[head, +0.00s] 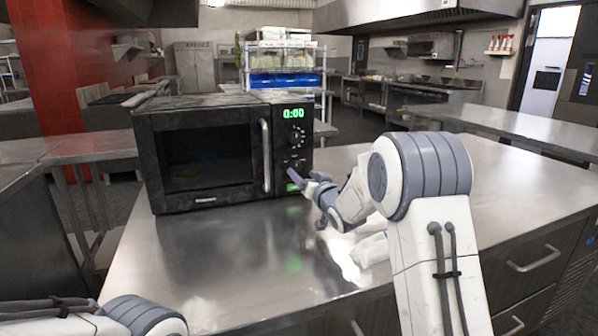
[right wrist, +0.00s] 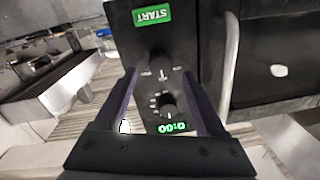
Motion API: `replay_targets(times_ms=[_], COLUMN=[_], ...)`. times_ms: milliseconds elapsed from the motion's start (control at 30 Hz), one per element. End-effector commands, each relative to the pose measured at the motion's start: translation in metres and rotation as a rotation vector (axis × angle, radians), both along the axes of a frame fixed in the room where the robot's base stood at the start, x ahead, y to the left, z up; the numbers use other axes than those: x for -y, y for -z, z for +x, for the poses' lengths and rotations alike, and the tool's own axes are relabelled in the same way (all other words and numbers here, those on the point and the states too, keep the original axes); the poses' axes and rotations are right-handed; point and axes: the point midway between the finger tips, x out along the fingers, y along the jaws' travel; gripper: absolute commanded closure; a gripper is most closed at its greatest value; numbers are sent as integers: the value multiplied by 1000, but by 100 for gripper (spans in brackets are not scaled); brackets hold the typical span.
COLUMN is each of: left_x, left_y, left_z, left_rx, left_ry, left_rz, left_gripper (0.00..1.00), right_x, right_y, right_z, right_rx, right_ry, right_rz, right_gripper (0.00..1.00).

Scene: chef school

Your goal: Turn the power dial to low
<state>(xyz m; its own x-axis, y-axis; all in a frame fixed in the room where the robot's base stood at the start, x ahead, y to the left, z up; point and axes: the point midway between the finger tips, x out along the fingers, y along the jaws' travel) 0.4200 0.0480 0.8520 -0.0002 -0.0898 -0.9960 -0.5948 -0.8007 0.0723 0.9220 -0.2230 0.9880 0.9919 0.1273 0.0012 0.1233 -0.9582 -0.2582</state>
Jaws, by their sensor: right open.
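The black microwave (head: 208,155) stands on the steel counter, its door shut and its green display (head: 294,114) reading 0:00. Below the display are an upper dial (head: 297,134), a lower dial (head: 297,162) and a green START button (head: 294,187). My right gripper (head: 300,176) is open and empty in front of the lower panel. In the right wrist view the panel is upside down; the lower dial (right wrist: 158,66) appears between the fingertips (right wrist: 160,75), with the upper dial (right wrist: 167,104) nearer the display. I cannot tell whether a finger touches the panel. The dial labels are too small to read.
The vertical door handle (head: 266,157) is just left of the dials. A shelf rack with blue bins (head: 285,80) stands behind. My left arm shows at the bottom left, its gripper out of frame.

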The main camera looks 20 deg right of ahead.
Motion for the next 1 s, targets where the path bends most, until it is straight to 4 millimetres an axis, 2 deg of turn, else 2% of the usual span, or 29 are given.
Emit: replay_targets(times_ms=[100, 233, 633, 767, 800, 833, 1000], left_x=[0, 0, 0, 0, 0, 0, 0], left_y=[-2, -3, -3, -3, -3, -3, -3], left_z=[0, 0, 0, 0, 0, 0, 0], left_rx=[0, 0, 0, 0, 0, 0, 0], left_ry=[0, 0, 0, 0, 0, 0, 0], left_rz=[0, 0, 0, 0, 0, 0, 0], left_gripper=[100, 100, 100, 100, 100, 100, 100], right_x=[-4, -5, -5, -5, -5, -5, -5], right_y=[0, 0, 1, 0, 0, 0, 0], right_z=[19, 31, 37, 37, 37, 37, 37], right_rx=[0, -1, -2, -1, -1, -1, 0], right_ry=[-2, -1, -1, 0, 0, 0, 0], right_rz=[0, 1, 1, 0, 0, 0, -4], right_gripper=[28, 28, 28, 77, 92, 100, 100])
